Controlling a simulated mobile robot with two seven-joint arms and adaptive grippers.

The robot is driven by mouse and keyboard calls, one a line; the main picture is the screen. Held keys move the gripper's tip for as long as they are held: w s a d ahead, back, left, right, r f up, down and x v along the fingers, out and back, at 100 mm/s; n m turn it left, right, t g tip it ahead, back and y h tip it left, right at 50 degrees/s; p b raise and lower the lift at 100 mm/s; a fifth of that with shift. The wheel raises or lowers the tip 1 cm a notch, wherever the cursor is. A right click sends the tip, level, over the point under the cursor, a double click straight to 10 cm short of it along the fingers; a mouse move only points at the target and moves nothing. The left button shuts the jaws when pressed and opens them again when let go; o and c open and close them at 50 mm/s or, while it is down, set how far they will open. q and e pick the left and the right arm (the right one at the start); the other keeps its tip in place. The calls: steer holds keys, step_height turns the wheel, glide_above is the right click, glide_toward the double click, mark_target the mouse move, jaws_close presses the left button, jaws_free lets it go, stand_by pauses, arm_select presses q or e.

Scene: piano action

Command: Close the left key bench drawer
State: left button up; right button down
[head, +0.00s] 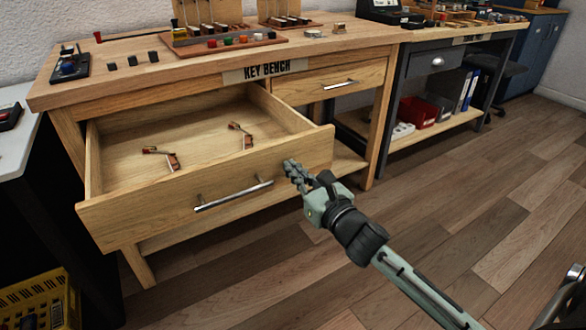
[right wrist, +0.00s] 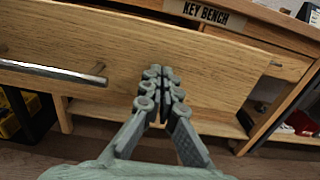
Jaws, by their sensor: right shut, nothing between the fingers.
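The left key bench drawer (head: 215,188) is pulled well out of the wooden bench (head: 150,65). Its front carries a metal bar handle (head: 233,195), and two small wood-and-metal parts (head: 172,158) (head: 243,134) lie inside. My right gripper (head: 290,168) is shut and empty at the right end of the drawer front, to the right of the handle. In the right wrist view the shut fingers (right wrist: 160,75) point at the drawer's front panel (right wrist: 130,50), with the handle to their left. I cannot tell whether they touch it. My left gripper is not in view.
The right drawer (head: 330,80) of the bench is shut. The bench top holds small tools and a tray of colored pieces (head: 225,40). A yellow crate (head: 38,304) stands on the floor at lower left.

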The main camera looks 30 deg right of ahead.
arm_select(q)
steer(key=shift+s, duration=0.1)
arm_select(e)
steer(key=shift+w, duration=0.3)
